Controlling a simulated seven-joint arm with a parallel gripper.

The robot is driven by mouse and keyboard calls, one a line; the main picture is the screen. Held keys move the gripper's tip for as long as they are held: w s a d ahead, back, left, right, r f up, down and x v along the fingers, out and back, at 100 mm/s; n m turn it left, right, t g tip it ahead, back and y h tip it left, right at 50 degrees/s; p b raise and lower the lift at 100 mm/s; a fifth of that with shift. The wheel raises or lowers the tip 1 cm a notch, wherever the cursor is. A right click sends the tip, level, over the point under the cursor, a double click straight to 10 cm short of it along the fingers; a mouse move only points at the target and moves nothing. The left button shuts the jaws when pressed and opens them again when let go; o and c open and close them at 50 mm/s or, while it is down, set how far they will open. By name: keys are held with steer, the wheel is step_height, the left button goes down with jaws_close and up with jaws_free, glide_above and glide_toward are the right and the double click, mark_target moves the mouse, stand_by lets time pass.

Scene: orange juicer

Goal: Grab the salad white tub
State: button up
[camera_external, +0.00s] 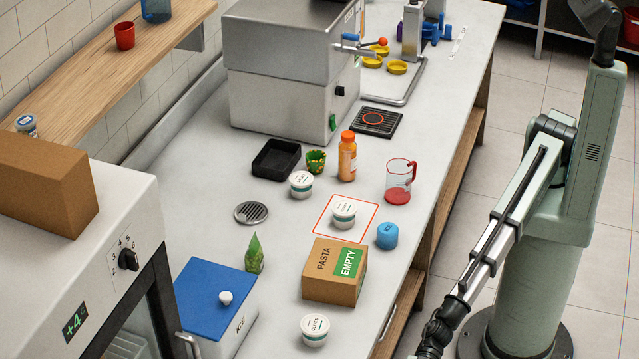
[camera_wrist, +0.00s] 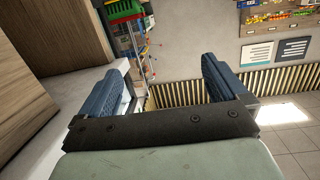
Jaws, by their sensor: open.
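Three white tubs with teal-striped labels stand on the counter in the external view. One tub (camera_external: 301,185) is beside a black tray, and another tub (camera_external: 344,214) stands inside a red-outlined square. A third tub (camera_external: 315,330) stands near the front, its lid print looking like "OLIVES". The lettering on the other two is too small to read surely, so I cannot tell which is salad. My gripper (camera_wrist: 162,88) is open and empty in the wrist view, fingers apart. Its fingers are outside the external view. No tub shows in the wrist view.
A pasta box (camera_external: 335,271) stands between the squared tub and the front tub. A blue jar (camera_external: 387,235), orange bottle (camera_external: 347,158), red-bottomed jug (camera_external: 399,182) and black tray (camera_external: 276,159) are nearby. A blue-lidded ice box (camera_external: 214,300) is at front left.

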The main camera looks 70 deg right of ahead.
steer(key=w+a+r+t+h, duration=0.1)
steer(key=w+a+r+t, duration=0.15)
steer(key=w+r, duration=0.35)
steer(key=w+a+r+n+t+h, duration=0.1)
steer(key=w+a+r, duration=0.35)
steer(key=r, duration=0.35)
steer(key=w+a+r+t+h, duration=0.1)
steer(key=w+a+r+t, duration=0.1)
steer(key=w+r, duration=0.35)
steer(key=w+d+r+n+g+h, duration=0.1)
steer(key=w+d+r+h, duration=0.1)
steer(key=w+r, duration=0.25)
steer(key=w+d+r+n+h, duration=0.1)
steer(key=w+d+r, duration=0.2)
steer(key=w, duration=0.2)
steer(key=w+d+f+m+h, duration=0.1)
steer(key=w+d+m+h, duration=0.15)
steer(key=w+d, duration=1)
steer(key=m+g+h, duration=0.5)
steer(key=m+h, duration=0.1)
steer(key=h, duration=0.2)
glide_toward(300, 179)
steer(key=shift+w+f, duration=0.2)
steer(key=shift+f, duration=5.9)
steer(key=c, duration=1)
